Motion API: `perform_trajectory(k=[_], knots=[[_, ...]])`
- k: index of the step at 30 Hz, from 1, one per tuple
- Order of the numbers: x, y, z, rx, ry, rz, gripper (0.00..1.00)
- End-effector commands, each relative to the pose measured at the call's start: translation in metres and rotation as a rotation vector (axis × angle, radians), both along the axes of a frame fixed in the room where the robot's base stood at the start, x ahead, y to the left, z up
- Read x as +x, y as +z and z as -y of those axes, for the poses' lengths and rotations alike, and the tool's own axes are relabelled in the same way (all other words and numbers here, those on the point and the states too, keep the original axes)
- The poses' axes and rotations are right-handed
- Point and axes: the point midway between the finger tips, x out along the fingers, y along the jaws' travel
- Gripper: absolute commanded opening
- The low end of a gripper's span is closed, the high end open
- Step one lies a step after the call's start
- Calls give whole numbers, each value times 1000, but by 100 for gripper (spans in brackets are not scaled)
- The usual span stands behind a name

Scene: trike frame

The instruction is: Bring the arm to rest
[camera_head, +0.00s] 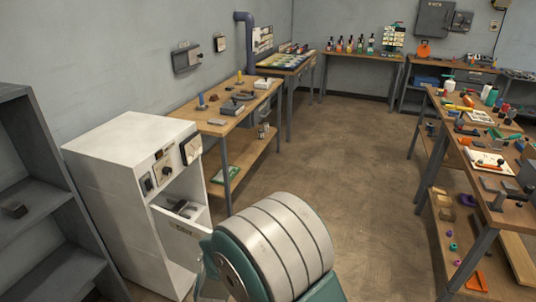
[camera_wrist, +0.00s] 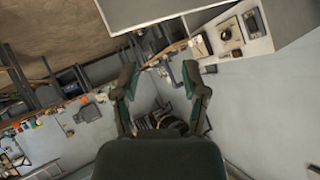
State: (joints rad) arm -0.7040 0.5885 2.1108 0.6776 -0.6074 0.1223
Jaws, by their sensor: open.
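My gripper (camera_wrist: 160,73) shows in the wrist view with its two dark green fingers spread apart and nothing between them. Beyond the fingers are the grey wall and part of a workbench, seen tilted. In the head view a thick part of my arm (camera_head: 272,246), with pale bands and green edges, fills the bottom middle. My gripper itself does not show in the head view.
A white cabinet (camera_head: 118,185) with an open drawer (camera_head: 181,212) stands close left of my arm. A dark shelf (camera_head: 48,225) is at the far left. Workbenches line the left wall (camera_head: 217,128), back (camera_head: 363,57) and right (camera_head: 478,125). Open floor (camera_head: 345,160) lies between.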

Motion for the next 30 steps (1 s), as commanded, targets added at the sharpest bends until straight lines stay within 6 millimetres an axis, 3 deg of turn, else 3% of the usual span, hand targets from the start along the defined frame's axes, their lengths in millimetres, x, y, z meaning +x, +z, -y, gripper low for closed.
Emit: perform_trajectory(k=[1, 3, 8, 14, 21, 30], knots=[[4, 21, 10, 12, 8, -11, 57], [5, 44, 23, 18, 30, -35, 57], [-2, 92, 58, 14, 78, -87, 57], [-26, 145, 108, -20, 130, -141, 57], [-74, 192, 175, -101, 165, -208, 57], [-159, 225, 256, -241, 149, -314, 57]])
